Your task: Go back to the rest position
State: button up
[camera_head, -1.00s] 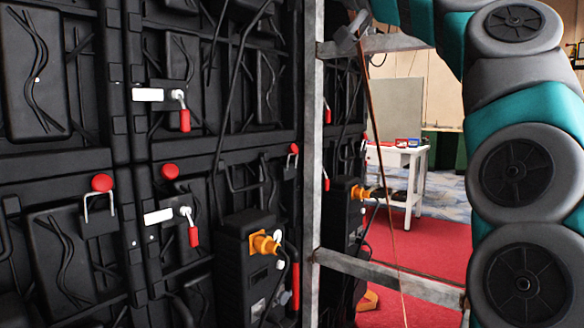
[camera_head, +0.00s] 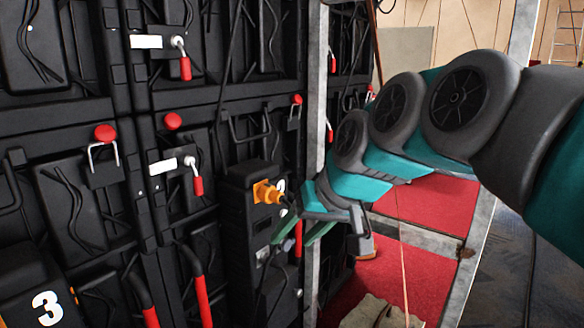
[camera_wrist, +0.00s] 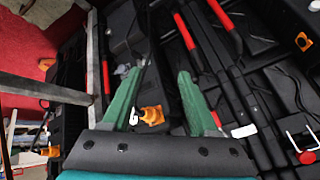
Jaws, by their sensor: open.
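My gripper (camera_head: 298,238) is open and empty. Its two green fingers hang near the lower middle of the head view, in front of the black power box (camera_head: 248,215) with an orange plug (camera_head: 266,192). My grey and teal arm reaches in from the right edge to it. In the wrist view the fingers (camera_wrist: 158,75) are spread apart with nothing between their tips, and the orange plug (camera_wrist: 152,115) shows behind them. Whether the fingers touch the box cannot be told.
The black video wall back (camera_head: 70,110) fills the left, with red-handled latches (camera_head: 185,68) and a panel marked 3 (camera_head: 45,300). A metal frame post (camera_head: 315,130) stands close to my gripper. Red carpet (camera_head: 430,240) lies beyond, with a beige sack (camera_head: 375,312) at the bottom.

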jog(key=s+d+f+m+g+h, duration=0.1)
jog(key=s+d+f+g, duration=0.1)
jog(key=s+d+f, duration=0.2)
jog(key=s+d+f+m+g+h, duration=0.1)
jog(key=s+d+f, duration=0.4)
jog(key=s+f, duration=0.6)
jog(key=s+d+f+m+g+h, duration=0.1)
jog(key=s+d+f+g+h, duration=0.2)
jog(key=s, duration=0.7)
notch_tip(320, 180, down, 5)
jog(key=shift+s+d+r+g, duration=0.2)
jog(key=shift+d+g, duration=0.2)
jog(key=shift+d, duration=0.75)
jog(key=shift+w, duration=0.1)
